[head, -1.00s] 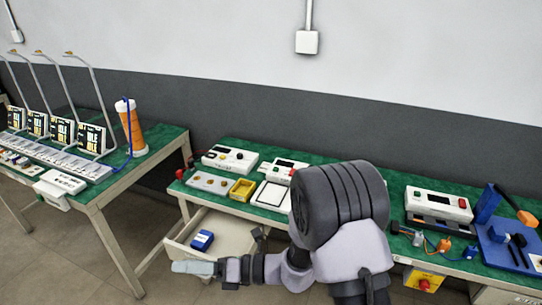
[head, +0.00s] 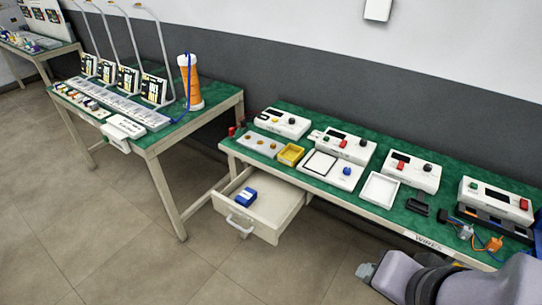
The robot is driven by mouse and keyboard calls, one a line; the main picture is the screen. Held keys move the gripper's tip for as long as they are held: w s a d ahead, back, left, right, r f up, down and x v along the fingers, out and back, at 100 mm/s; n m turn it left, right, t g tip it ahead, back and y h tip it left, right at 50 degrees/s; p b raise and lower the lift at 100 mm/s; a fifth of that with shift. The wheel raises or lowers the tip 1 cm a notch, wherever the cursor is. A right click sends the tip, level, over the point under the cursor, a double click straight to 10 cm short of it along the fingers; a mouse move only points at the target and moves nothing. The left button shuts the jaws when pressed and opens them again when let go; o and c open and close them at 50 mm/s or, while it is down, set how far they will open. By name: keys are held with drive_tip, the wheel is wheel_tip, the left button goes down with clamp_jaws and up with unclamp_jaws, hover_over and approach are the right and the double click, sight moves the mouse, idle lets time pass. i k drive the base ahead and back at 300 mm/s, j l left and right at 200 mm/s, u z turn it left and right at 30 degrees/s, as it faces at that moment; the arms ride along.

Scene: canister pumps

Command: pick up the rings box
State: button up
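A small blue box (head: 246,197) with a pale marking lies inside the open drawer (head: 262,224) under the right-hand bench. It may be the rings box, but its label is too small to read. My arm shows at the bottom right corner, in front of the bench and well to the right of the drawer. The small grey end of it, my gripper (head: 367,272), is apart from the box. Its fingers are too small and turned away to tell whether they are open or shut.
The right bench (head: 376,214) carries several white devices, a yellow tray (head: 290,154) and a white tray (head: 380,188). The left bench (head: 222,101) holds display stands and an orange cylinder (head: 189,82). The floor before the drawer is clear.

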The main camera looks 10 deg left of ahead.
sight(248, 195)
drive_tip(key=i+u, duration=0.4)
drive_tip(key=i+l+u, duration=0.15)
drive_tip(key=i+u, duration=0.25)
drive_tip(key=i, duration=0.2)
drive_tip(key=i+l+u, duration=0.25)
drive_tip(key=i+u, duration=0.15)
drive_tip(key=i, duration=0.05)
